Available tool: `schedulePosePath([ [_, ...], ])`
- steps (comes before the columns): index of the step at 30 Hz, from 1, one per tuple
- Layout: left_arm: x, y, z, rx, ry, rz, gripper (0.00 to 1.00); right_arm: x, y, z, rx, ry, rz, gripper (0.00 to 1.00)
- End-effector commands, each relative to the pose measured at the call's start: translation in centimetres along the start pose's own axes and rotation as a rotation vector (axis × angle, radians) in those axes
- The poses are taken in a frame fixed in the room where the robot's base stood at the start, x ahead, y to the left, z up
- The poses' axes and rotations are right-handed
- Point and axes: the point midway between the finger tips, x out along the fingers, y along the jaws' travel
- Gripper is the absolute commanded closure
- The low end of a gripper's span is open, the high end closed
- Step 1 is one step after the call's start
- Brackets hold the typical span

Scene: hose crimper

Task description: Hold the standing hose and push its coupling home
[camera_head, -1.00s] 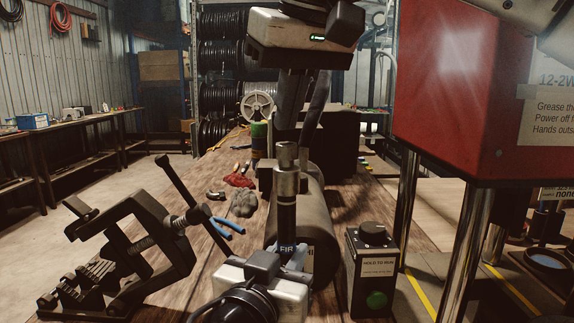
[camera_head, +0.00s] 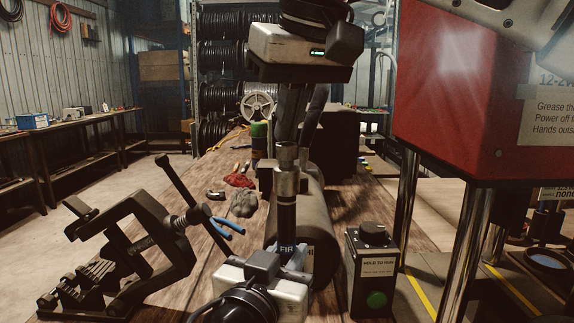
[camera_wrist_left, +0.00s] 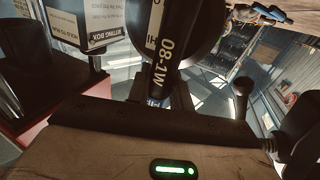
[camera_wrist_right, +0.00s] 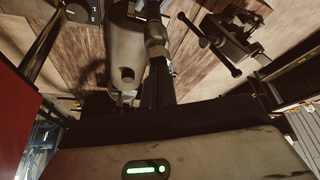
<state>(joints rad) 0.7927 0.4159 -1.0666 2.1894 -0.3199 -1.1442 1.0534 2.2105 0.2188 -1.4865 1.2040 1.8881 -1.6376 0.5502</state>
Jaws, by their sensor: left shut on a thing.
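The black hose (camera_head: 286,220) stands upright in the middle of the head view, with white lettering on its side. The metal coupling (camera_head: 287,178) sits on its top end; how deep it is seated I cannot tell. My left gripper (camera_head: 281,262) is shut on the hose low down. In the left wrist view the hose (camera_wrist_left: 157,50) rises between its fingers. My right gripper (camera_head: 287,138) is above, pointing down, its fingers looking pressed together close over or behind the coupling. Contact with the coupling is unclear. The coupling also shows beyond the fingers in the right wrist view (camera_wrist_right: 155,40).
A dark clamp tool (camera_head: 140,245) stands left on the wooden bench. A control box (camera_head: 372,272) with a green button stands right of the hose, beside the red machine (camera_head: 450,90) on chrome posts. A grey cylinder (camera_head: 318,215) lies behind the hose. Blue-handled pliers (camera_head: 228,226) lie left.

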Motion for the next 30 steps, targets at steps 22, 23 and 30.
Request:
schedulePosePath([
  [22,0.0,0.0,0.1,0.000,-0.001,0.001,1.00,-0.8,-0.1,-0.4,0.000,-0.001,-0.001,1.00],
  [23,0.0,0.0,0.1,0.000,-0.001,0.001,1.00,-1.1,-0.1,-0.5,0.001,-0.001,-0.002,1.00],
  [30,0.0,0.0,0.1,0.000,-0.001,0.000,1.00,-3.4,-0.1,-1.5,0.000,0.000,-0.001,1.00],
])
